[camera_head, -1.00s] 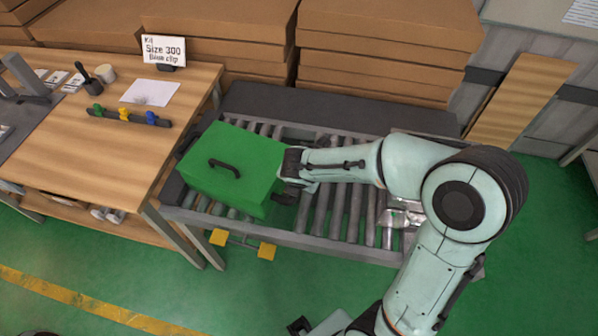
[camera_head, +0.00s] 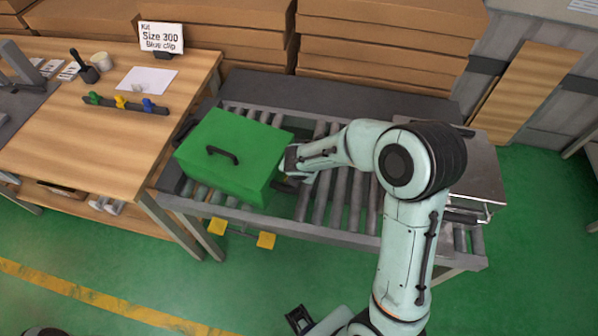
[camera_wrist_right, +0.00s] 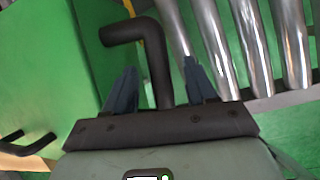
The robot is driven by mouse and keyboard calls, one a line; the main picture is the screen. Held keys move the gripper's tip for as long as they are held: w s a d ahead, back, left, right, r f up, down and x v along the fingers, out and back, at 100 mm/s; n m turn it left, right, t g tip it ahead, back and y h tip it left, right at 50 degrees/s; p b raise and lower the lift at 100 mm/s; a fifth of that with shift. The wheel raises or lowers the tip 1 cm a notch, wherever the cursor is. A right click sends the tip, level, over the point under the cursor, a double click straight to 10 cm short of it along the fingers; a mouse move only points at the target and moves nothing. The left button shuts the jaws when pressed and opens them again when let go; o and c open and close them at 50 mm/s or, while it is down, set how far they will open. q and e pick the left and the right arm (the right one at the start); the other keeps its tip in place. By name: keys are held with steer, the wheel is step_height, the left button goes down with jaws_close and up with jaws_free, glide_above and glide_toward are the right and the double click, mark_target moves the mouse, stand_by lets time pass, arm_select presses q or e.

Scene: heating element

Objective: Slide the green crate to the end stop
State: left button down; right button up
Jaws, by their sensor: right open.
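The green crate (camera_head: 232,135), lidded with a black top handle (camera_head: 222,154), sits near the left end of the roller conveyor (camera_head: 345,205). My right gripper (camera_head: 292,160) is at the crate's right side. In the right wrist view the crate (camera_wrist_right: 45,70) fills the left, and a black bent side handle (camera_wrist_right: 152,55) runs between my open right fingers (camera_wrist_right: 162,88); contact cannot be told. A dark plate (camera_head: 170,178) shows at the conveyor's left end by the crate; whether it is the end stop is unclear. A dark gripper, apparently my left (camera_head: 299,319), is low in the head view, its jaws unclear.
A wooden workbench (camera_head: 95,145) with clips and a sign (camera_head: 161,37) stands left of the conveyor. Cardboard boxes (camera_head: 385,50) are stacked behind it. Yellow pads (camera_head: 265,240) stick out in front. A metal box (camera_head: 480,175) is at the right.

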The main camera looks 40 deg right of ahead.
steer(key=shift+x, duration=1.4)
jaws_close()
stand_by(0.5)
